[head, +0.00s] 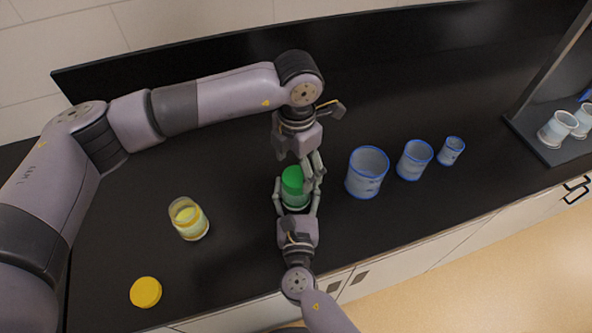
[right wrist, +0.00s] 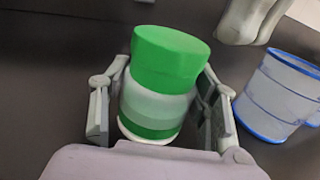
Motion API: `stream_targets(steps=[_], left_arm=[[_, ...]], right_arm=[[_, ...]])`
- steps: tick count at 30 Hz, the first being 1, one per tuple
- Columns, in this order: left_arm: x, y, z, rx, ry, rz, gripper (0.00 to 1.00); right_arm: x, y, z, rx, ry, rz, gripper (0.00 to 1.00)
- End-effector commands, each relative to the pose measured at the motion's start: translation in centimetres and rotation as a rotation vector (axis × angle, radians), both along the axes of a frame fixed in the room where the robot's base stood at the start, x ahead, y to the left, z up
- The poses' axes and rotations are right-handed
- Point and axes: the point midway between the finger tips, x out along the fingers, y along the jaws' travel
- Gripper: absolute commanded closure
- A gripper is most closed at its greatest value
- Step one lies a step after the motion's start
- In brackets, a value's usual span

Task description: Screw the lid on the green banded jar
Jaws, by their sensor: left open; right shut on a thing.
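The green banded jar (right wrist: 152,113) stands upright on the dark counter, and the green lid (right wrist: 170,55) sits on its mouth. In the head view the lid (head: 293,180) covers most of the jar's top. My right gripper (head: 297,200) is shut around the jar's body from the front, one finger on each side; its fingers also flank the jar in the right wrist view (right wrist: 160,110). My left gripper (head: 313,170) is open, pointing down just right of the lid. A part of it shows at the top of the right wrist view (right wrist: 250,18), apart from the lid there.
An open yellow banded jar (head: 189,222) stands to the left, and a yellow lid (head: 145,292) lies near the front edge. Three blue-rimmed containers (head: 367,173) stand right of the grippers. A dark stand (head: 545,150) with white cups is at far right.

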Motion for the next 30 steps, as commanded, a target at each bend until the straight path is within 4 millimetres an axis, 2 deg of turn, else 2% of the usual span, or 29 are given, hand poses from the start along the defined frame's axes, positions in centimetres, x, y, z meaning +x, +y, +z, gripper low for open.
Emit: stream_targets(steps=[6,12,18,25,26,30], left_arm=[[0.1,-0.1,4.9,-0.001,-0.005,0.000,0.27],[0.1,0.0,8.1,0.001,-0.002,0.001,0.27],[0.0,-0.1,9.3,0.000,0.000,0.001,0.27],[0.0,-0.1,9.4,0.000,0.000,0.001,0.27],[0.0,-0.1,9.4,0.000,0.000,0.001,0.27],[0.0,-0.1,9.3,0.000,0.000,0.001,0.27]], right_arm=[[0.0,0.0,-0.1,0.001,0.002,0.001,1.00],[0.0,0.0,-0.1,0.001,0.002,0.001,1.00],[0.0,0.0,-0.1,0.001,0.002,0.001,1.00],[0.0,0.0,-0.1,0.001,0.002,0.001,1.00],[0.0,0.0,-0.1,0.001,0.002,0.001,0.44],[0.0,0.0,-0.1,0.000,0.002,0.000,0.35]])
